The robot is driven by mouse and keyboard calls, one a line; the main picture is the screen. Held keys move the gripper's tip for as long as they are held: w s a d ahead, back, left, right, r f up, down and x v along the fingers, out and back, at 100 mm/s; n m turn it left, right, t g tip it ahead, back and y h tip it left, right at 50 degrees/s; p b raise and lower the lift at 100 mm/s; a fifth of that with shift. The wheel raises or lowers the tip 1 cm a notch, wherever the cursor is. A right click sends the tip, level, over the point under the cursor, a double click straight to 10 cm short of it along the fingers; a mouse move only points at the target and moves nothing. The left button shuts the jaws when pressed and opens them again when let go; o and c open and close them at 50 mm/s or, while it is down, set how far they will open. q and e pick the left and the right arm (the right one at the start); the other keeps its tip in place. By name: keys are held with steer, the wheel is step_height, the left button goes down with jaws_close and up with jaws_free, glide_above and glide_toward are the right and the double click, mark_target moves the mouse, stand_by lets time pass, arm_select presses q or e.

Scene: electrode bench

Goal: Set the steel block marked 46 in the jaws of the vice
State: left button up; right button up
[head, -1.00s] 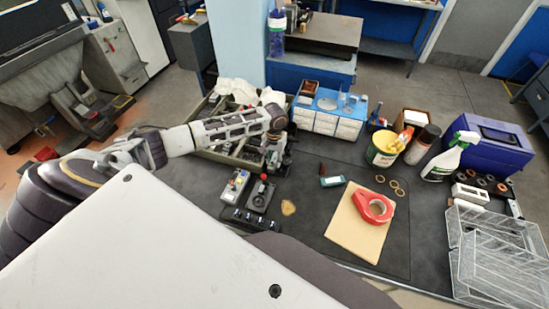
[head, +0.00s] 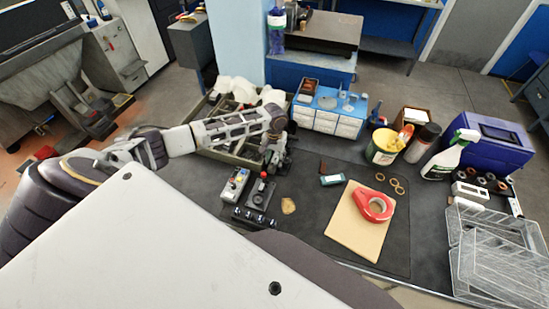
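My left gripper (head: 273,163) hangs at the front right corner of a grey-green compartment tray, pointing down. Its fingers are small and dark here, and I cannot tell whether they are open or shut or hold anything. I cannot make out a block with the number 46. No vice can be named with certainty; a dark device with a red knob (head: 260,193) stands just in front of the gripper, beside a grey box with coloured buttons (head: 235,184). My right gripper is not in view.
The compartment tray (head: 222,155) holds dark parts and white cloth. A blue drawer unit (head: 325,118), a yellow tub (head: 384,147), a spray bottle (head: 460,155) and wire baskets (head: 497,255) stand around the mat. Red tape (head: 372,205) lies on a tan board (head: 352,232).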

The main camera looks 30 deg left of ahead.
arm_select(q)
steer(key=shift+f, duration=0.15)
stand_by(0.4)
steer(key=shift+r, duration=0.55)
step_height(320, 180, up, 11)
steer(key=shift+d+r, duration=0.1)
steer(key=shift+d, duration=0.05)
stand_by(0.4)
step_height(320, 180, up, 5)
steer(key=p, duration=0.6)
steer(key=shift+p, duration=0.3)
steer(key=shift+s, duration=0.15)
stand_by(0.7)
